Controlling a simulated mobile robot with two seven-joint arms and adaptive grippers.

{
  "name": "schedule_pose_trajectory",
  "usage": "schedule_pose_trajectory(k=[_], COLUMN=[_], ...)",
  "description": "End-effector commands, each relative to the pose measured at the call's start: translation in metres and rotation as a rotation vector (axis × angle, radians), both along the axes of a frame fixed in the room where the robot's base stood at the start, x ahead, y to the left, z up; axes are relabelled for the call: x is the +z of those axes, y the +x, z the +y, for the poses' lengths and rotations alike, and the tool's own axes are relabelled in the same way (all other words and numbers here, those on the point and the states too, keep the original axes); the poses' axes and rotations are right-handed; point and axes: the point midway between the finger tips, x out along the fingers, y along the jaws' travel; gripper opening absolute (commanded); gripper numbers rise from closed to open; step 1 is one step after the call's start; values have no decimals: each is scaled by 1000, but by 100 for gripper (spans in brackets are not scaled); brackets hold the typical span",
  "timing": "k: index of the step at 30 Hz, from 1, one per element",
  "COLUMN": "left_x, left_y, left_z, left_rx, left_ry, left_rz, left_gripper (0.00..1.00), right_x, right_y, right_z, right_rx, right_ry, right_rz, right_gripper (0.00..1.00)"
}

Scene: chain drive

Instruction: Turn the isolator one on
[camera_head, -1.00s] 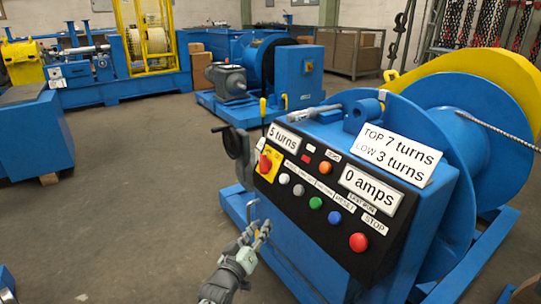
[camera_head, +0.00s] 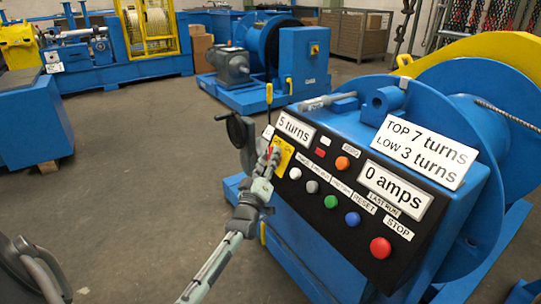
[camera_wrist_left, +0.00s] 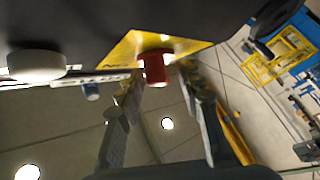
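The isolator is a red knob on a yellow plate (camera_head: 285,157) at the left end of the black control panel. In the left wrist view the red knob (camera_wrist_left: 154,68) sticks out from the plate. My left gripper (camera_head: 271,158) is at the isolator and hides most of the knob in the head view. In the left wrist view its two fingers (camera_wrist_left: 160,85) are apart, one on each side of the knob. Gaps show between the knob and the fingers. My right gripper is not in view.
The black panel (camera_head: 345,218) has several buttons, including a green one (camera_head: 331,202) and a red stop button (camera_head: 380,248). Its displays read 5 turns (camera_head: 296,129) and 0 amps (camera_head: 393,190). A dark handwheel (camera_head: 240,132) stands just left of the isolator.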

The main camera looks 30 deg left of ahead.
Motion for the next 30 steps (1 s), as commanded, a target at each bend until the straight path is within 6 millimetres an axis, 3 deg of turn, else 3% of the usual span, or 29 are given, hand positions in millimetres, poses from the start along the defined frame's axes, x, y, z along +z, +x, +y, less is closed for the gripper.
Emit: schedule_pose_trajectory(k=[12, 21, 30], left_x=[3, 3, 2], left_y=[11, 10, 10], left_z=[3, 3, 3], left_rx=[0, 0, -4], left_ry=[1, 0, 8], left_rz=[1, 1, -2], left_gripper=[36, 0, 0], right_x=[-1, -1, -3], right_y=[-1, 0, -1], right_z=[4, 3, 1], right_rx=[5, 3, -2], right_ry=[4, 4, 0], right_rz=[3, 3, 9], right_gripper=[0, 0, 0])
